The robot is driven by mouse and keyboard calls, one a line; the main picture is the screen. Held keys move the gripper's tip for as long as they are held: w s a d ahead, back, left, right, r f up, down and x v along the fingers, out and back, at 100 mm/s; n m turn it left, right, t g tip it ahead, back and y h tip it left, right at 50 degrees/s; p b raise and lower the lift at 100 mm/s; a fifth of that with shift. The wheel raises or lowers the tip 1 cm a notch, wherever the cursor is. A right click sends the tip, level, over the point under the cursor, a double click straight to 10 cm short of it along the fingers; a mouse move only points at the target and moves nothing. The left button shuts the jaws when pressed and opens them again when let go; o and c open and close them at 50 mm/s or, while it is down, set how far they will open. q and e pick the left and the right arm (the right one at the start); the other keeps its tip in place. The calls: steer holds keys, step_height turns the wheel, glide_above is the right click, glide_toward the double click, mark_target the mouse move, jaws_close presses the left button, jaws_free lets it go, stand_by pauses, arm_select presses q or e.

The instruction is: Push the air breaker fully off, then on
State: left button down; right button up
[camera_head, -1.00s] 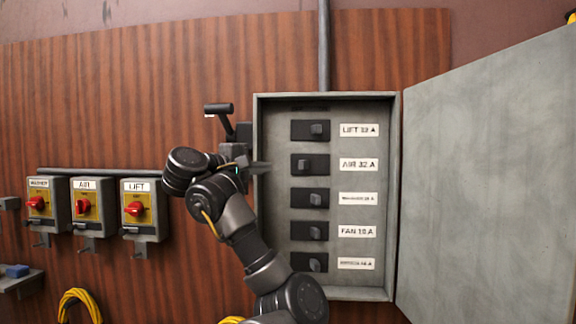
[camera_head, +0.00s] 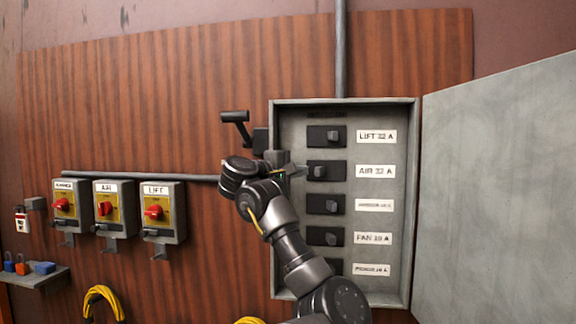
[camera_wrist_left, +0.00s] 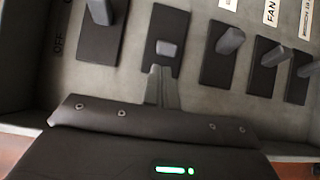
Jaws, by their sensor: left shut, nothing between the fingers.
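The air breaker (camera_head: 326,170) is the second from the top in the open grey box, beside the label AIR 32 A. Its lever sits further left on its plate than the levers of the breakers above and below. The air breaker (camera_wrist_left: 166,48) also shows in the left wrist view, its lever short and leaning otherwise than its neighbours. My left gripper (camera_head: 298,171) is shut and empty, its tips at the left edge of the air breaker. In the left wrist view the gripper tips (camera_wrist_left: 158,75) lie just below the lever; contact is unclear. My right gripper is out of view.
The lift breaker (camera_head: 326,136) is directly above, and the fan breaker (camera_head: 325,236) lower down. The box door (camera_head: 500,190) stands open to the right. A black handle (camera_head: 236,122) juts out at the box's upper left. Red rotary switches (camera_head: 153,211) hang further left.

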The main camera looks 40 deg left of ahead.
arm_select(q)
steer(key=shift+w, duration=1)
